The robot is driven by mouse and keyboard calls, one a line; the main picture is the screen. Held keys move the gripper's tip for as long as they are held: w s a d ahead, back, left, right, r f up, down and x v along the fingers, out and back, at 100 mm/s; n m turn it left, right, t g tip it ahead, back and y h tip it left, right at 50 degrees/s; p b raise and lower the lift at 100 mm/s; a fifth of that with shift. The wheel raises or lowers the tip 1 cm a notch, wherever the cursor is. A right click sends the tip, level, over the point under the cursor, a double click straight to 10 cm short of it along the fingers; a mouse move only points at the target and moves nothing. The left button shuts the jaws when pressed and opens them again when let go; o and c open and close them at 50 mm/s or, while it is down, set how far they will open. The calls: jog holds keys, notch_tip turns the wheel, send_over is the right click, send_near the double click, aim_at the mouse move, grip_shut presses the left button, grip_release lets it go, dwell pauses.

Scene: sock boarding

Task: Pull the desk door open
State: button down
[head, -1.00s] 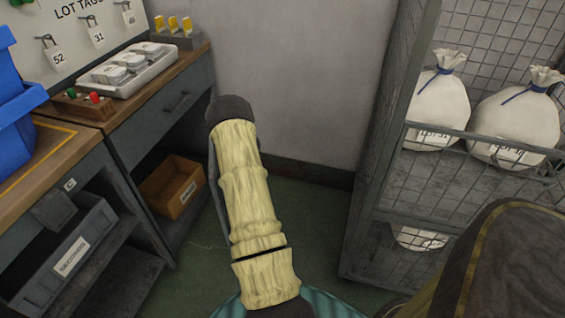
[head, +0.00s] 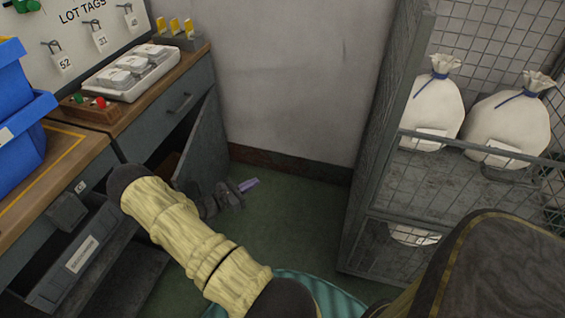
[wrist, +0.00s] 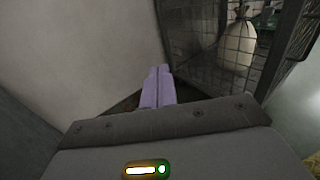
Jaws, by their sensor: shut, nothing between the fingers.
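The desk door (head: 205,140) is a grey panel at the right end of the desk. It stands partly open, angled out from the desk front. My gripper (head: 250,184) has purple fingertips and is low over the green floor, to the right of the door, on its outer side. The fingertips also show in the wrist view (wrist: 158,88), closed together with nothing between them, pointing toward the wall corner. My forearm hides part of the desk's lower opening. Whether my wrist touches the door cannot be told.
The wire cage shelf (head: 375,150) with white sacks (head: 432,105) stands on the right. The pale wall (head: 300,80) closes the back. Green floor (head: 290,210) lies free between desk and cage. Blue bins (head: 22,130) sit at left.

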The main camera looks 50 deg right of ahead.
jog(key=shift+a+r, duration=0.15)
jog(key=shift+r, duration=0.15)
jog(key=b+x, duration=0.2)
jog(key=x, duration=1.2)
jog(key=shift+r+b, duration=0.25)
jog(key=shift+b, duration=0.15)
jog(key=shift+w, duration=0.15)
dwell(0.9)
